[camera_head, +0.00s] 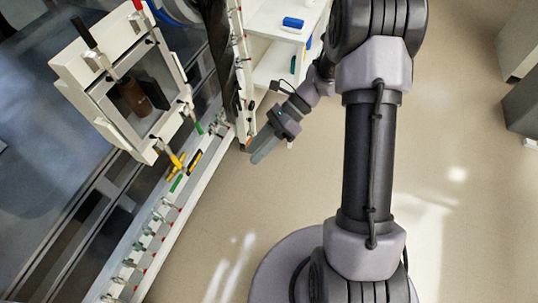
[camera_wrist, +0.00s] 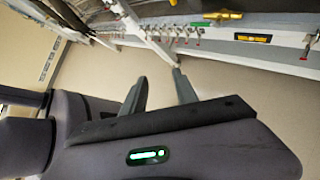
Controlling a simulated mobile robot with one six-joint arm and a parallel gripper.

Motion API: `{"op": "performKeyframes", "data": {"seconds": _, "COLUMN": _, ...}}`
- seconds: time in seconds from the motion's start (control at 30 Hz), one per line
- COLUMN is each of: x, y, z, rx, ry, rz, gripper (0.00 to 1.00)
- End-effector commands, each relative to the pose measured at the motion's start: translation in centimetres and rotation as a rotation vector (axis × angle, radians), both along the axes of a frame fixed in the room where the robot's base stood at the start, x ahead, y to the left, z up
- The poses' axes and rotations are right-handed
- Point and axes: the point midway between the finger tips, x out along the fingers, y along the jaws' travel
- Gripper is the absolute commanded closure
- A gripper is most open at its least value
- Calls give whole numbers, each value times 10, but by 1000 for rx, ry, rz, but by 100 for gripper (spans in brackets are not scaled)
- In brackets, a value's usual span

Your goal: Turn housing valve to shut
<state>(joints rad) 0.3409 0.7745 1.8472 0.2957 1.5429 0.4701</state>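A yellow valve handle (camera_head: 177,161) sits on the white rail by the lower corner of a white-framed housing (camera_head: 105,85). It also shows at the top of the wrist view (camera_wrist: 222,15). I cannot tell for certain that it is the housing valve, nor its exact setting. My gripper (camera_head: 262,150) is to the right of the handle and apart from it, beside the rail over open floor. In the wrist view my gripper (camera_wrist: 160,82) has its two fingers spread with nothing between them.
A row of small red-tipped taps (camera_head: 152,228) runs along the rail. A yellow-and-black bar (camera_wrist: 253,38) is mounted beside the handle. A brown bottle (camera_head: 134,97) is inside the housing. A white shelf unit (camera_head: 275,55) stands behind. The floor (camera_head: 225,225) right of the rail is clear.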

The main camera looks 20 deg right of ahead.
Motion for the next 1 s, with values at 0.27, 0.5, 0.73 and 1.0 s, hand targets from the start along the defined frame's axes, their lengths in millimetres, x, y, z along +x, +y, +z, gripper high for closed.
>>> {"op": "performKeyframes", "data": {"seconds": 0.27, "x": -3, "y": 1, "z": 13, "rx": -35, "ry": -68, "rz": 51, "gripper": 65}}
{"op": "performKeyframes", "data": {"seconds": 0.5, "x": -3, "y": 1, "z": 13, "rx": -35, "ry": -67, "rz": 50, "gripper": 65}}
{"op": "performKeyframes", "data": {"seconds": 0.73, "x": -8, "y": 3, "z": 34, "rx": -75, "ry": -152, "rz": 110, "gripper": 65}}
{"op": "performKeyframes", "data": {"seconds": 1.0, "x": -79, "y": 11, "z": 155, "rx": -420, "ry": -820, "rz": 623, "gripper": 65}}
